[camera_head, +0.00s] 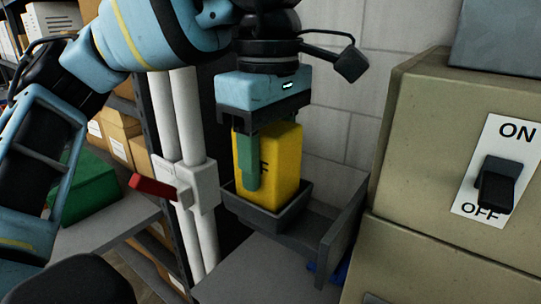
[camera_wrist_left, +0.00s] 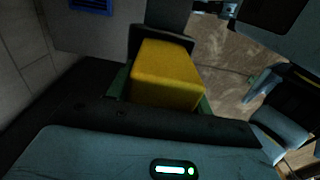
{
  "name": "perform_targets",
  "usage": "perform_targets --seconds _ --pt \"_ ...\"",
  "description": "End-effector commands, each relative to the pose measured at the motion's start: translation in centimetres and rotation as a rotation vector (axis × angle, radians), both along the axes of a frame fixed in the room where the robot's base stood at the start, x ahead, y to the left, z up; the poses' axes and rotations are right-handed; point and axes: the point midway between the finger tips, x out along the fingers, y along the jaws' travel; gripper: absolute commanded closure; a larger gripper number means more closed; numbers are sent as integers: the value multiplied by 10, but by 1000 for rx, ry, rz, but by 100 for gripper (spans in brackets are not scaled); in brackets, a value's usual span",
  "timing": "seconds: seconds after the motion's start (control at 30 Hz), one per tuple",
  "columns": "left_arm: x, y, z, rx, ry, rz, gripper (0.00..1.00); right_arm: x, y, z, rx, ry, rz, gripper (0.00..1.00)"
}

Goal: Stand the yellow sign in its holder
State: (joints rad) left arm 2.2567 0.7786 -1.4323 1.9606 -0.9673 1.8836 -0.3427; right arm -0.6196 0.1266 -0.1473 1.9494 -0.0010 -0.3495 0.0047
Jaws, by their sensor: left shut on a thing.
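My right gripper is not in view.
A beige cabinet (camera_head: 408,150) with an ON/OFF switch (camera_head: 495,186) stands close on the right. White pipes (camera_head: 185,130) with a red lever (camera_head: 152,188) run just left of the holder. A green box (camera_head: 88,190) sits further left. A grey bracket (camera_head: 343,230) is beside the holder.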

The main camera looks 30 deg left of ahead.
Motion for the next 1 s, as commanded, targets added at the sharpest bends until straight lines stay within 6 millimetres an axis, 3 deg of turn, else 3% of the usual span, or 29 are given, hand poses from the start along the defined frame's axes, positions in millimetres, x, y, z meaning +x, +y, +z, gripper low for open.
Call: perform_targets --seconds 0.17,0.2,0.37,0.77,1.0 --pt "0 0 -2 0 2 1 74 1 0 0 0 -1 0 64" --pt "0 0 -2 0 1 1 47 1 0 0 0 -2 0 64" --pt "0 0 -2 0 1 1 28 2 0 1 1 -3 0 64" --pt "0 0 5 0 1 0 28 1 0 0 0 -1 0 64" --pt "1 -1 47 -1 0 0 28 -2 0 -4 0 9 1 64"
